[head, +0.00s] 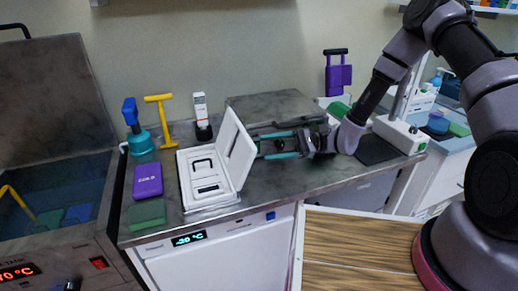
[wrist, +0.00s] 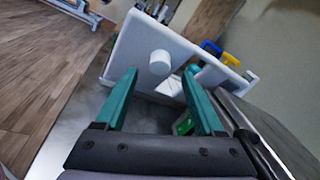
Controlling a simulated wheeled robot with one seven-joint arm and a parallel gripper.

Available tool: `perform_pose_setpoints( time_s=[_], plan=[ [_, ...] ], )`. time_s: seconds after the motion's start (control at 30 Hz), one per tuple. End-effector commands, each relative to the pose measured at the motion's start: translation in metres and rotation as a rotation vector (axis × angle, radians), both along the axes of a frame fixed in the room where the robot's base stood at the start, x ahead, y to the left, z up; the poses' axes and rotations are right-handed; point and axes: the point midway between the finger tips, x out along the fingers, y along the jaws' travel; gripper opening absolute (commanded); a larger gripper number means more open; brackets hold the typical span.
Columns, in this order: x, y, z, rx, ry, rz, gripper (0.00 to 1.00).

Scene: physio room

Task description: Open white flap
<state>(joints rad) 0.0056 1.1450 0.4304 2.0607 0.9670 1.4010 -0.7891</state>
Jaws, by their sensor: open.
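The white flap (head: 238,150) stands raised at the right side of a white case (head: 208,205) on the grey counter. The case is open, with a black handle and a small dark display inside. In the wrist view the flap (wrist: 130,62) shows its outer face with a round white knob (wrist: 160,62). My gripper (head: 261,147) is just right of the flap, its teal fingers open and pointing at it. In the wrist view the fingertips (wrist: 160,70) lie on either side of the knob. I cannot tell whether they touch the flap.
Left of the case lie a purple box (head: 147,180) and a green block (head: 146,214). A yellow T-handled tool (head: 160,120) and a white handheld device (head: 201,115) stand behind. A water bath (head: 55,190) is at left. A grey slab (head: 275,106) lies behind my gripper.

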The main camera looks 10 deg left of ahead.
Motion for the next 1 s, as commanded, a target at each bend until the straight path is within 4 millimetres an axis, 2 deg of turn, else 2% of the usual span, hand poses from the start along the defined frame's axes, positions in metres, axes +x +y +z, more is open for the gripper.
perform_pose_setpoints(
  time_s=[0.03,0.2,0.6,0.67,0.7,0.8,1.0],
  plan=[
    [-0.005,0.009,0.0,0.0,0.0,0.004,0.7],
    [-0.012,0.028,0.0,-0.001,0.0,0.002,0.7],
    [-0.014,0.036,0.0,-0.001,0.0,0.0,0.7],
    [-0.014,0.036,0.0,-0.001,0.0,0.0,0.51],
    [-0.014,0.036,0.0,-0.001,0.0,0.0,0.36],
    [-0.014,0.036,0.0,-0.001,0.0,0.0,0.0],
    [-0.014,0.036,0.0,-0.001,0.0,0.0,0.0]
  ],
)
